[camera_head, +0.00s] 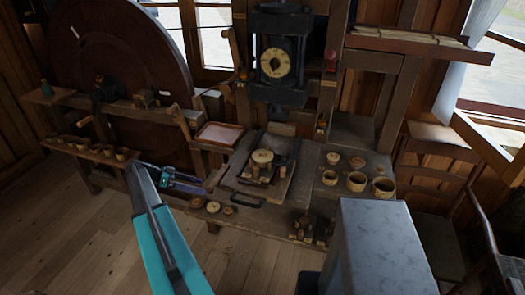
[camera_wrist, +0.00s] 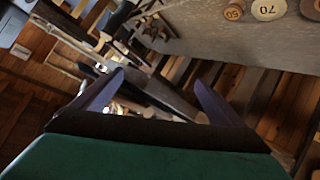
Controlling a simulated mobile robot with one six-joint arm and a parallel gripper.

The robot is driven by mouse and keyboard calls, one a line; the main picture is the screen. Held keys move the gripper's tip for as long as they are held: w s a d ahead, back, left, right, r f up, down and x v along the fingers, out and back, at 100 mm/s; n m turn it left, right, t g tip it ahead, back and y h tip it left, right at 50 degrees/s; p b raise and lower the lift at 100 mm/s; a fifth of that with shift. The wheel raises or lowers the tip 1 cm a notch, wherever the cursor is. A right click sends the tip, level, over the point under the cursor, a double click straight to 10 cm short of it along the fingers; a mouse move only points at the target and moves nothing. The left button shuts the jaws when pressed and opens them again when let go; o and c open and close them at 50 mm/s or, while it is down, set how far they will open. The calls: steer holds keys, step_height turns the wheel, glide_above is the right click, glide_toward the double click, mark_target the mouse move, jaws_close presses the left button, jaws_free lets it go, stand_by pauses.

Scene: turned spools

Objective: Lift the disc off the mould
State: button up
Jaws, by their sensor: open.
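A pale round disc (camera_head: 262,156) lies on top of the brown mould (camera_head: 257,173), on the bench under the press. My gripper (camera_head: 188,184) is at the left front of the bench in the head view, well to the left of the mould and apart from it. In the wrist view, my gripper (camera_wrist: 158,78) shows two purple fingers spread apart with nothing held between them. The mould and its disc cannot be made out in the wrist view.
Small round pieces, including a pale one marked 70 (camera_wrist: 269,9), lie along the bench front. Wooden cups (camera_head: 356,181) stand at the right. A black handle (camera_head: 244,203) lies before the mould. The press (camera_head: 281,60) stands behind it. A cup shelf (camera_head: 91,150) is left.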

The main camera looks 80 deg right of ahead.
steer(key=s+d+r+m+g+y+p, duration=0.1)
steer(key=s+d+r+m, duration=0.3)
steer(key=r, duration=0.4)
steer(key=s+d+r+m+g+y+p, duration=0.1)
steer(key=s+d+r+m+y+p, duration=0.1)
steer(key=s+d+r+m, duration=0.2)
step_height(320, 180, up, 4)
steer(key=s+d, duration=0.1)
steer(key=s, duration=0.2)
steer(key=shift+s+f+b, duration=0.15)
steer(key=shift+f+b, duration=0.05)
steer(key=shift+b, duration=0.1)
steer(key=shift+s+f+b, duration=0.1)
steer(key=shift+s+b, duration=0.2)
steer(key=shift+b, duration=0.55)
steer(key=s+b, duration=0.1)
steer(key=b, duration=0.2)
steer(key=shift+s+f, duration=0.15)
steer(key=shift+f, duration=0.05)
steer(key=shift+s+f+b, duration=0.15)
steer(key=shift+s+b, duration=0.15)
steer(key=shift+b, duration=0.6)
